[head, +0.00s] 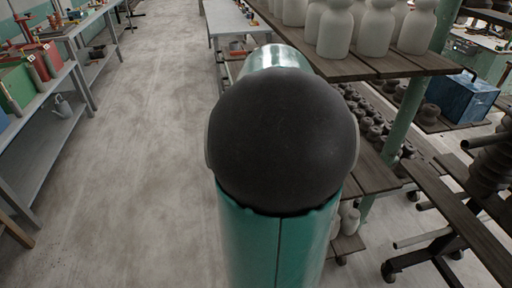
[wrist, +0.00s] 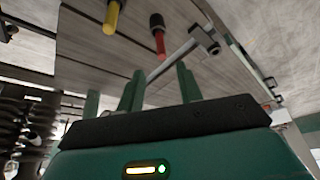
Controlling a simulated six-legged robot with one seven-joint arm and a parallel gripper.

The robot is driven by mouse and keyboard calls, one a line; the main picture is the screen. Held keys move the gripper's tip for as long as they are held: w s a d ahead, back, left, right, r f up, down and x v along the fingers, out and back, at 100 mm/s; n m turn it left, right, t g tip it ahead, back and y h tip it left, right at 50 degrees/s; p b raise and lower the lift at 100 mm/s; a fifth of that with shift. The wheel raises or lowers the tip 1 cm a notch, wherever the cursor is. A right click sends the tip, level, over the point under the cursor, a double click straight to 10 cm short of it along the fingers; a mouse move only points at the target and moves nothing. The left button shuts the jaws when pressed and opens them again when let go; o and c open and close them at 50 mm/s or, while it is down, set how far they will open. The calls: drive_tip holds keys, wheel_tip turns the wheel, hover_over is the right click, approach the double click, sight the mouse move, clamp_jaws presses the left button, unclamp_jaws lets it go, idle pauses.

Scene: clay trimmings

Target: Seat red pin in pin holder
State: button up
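In the wrist view a red pin (wrist: 159,44) with a thick dark end shows at upper middle, in front of grey wooden boards. My gripper (wrist: 160,84) is at the lower middle of that view. Its green fingers stand apart with a gap between them, and nothing shows held. The red pin appears beyond the fingertips, apart from them. I cannot make out the pin holder for sure in either view. The head view does not show my gripper or the red pin; my own arm fills its middle.
A yellow pin (wrist: 111,17) is left of the red one. A metal rod with a clamp-like end (wrist: 207,42) lies close to the red pin's right. In the head view, pale bottles (head: 338,28) stand on a shelf at right, and open floor (head: 125,150) lies left.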

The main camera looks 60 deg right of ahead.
drive_tip(key=w+a+r+n+t+y, duration=0.1)
drive_tip(key=w+a+r+n+t, duration=0.3)
drive_tip(key=a, duration=0.6)
drive_tip(key=w+a+n+g, duration=0.1)
drive_tip(key=w+a+n, duration=0.3)
drive_tip(key=a, duration=0.6)
drive_tip(key=s+a+n+t+y, duration=0.2)
drive_tip(key=a+n, duration=0.6)
drive_tip(key=a, duration=1.6)
drive_tip(key=shift+s+a+f+n+y, duration=0.2)
drive_tip(key=shift+s+a+n+y, duration=0.2)
drive_tip(key=shift+s+y, duration=0.5)
drive_tip(key=shift+s+d, duration=0.1)
drive_tip(key=shift+s, duration=0.05)
